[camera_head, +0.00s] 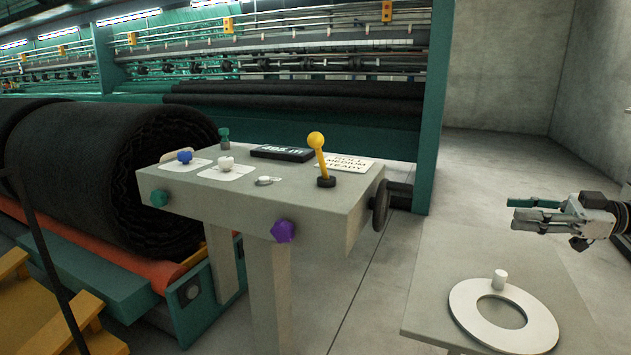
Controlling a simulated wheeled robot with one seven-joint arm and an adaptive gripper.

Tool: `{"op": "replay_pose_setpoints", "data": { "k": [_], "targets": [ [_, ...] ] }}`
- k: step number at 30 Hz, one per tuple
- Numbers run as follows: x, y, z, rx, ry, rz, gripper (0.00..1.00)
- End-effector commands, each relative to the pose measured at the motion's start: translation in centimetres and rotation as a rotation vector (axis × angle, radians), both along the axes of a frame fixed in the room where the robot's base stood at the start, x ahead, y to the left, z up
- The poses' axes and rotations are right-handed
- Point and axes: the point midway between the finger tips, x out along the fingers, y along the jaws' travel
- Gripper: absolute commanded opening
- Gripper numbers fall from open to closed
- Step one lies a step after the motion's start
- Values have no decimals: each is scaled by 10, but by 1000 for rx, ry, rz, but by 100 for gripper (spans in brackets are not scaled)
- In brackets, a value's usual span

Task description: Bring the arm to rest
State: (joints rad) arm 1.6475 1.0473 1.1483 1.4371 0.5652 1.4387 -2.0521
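My gripper (525,214) is at the right edge of the view, pointing left. Its fingers look apart, with nothing seen between them. It hangs in the air above a grey table (440,290), clear of the control console (330,215) to its left. Below it on the table lie a flat white ring (470,308) and a small white cylinder (500,279) at the ring's far rim. The rest of my arm runs out of view to the right.
The console carries a yellow-knobbed lever (318,150), a blue knob (185,157), a white knob (226,163), a purple knob (283,231) and a dark handwheel (380,205). A black roll (110,175) lies left. Open floor (480,165) is behind my gripper.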

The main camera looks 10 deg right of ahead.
Motion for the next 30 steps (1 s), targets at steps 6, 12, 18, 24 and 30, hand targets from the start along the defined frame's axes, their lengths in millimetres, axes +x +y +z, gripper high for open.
{"op": "replay_pose_setpoints", "data": {
  "k": [6,12,18,24,30],
  "targets": [
    [12,42,-9,-36,143,73,38],
    [18,96,-23,-101,341,151,38],
    [10,169,-41,-237,641,220,38],
    [-24,238,-56,-444,980,193,38],
    [-71,281,-56,-646,1231,50,38]
  ]
}}
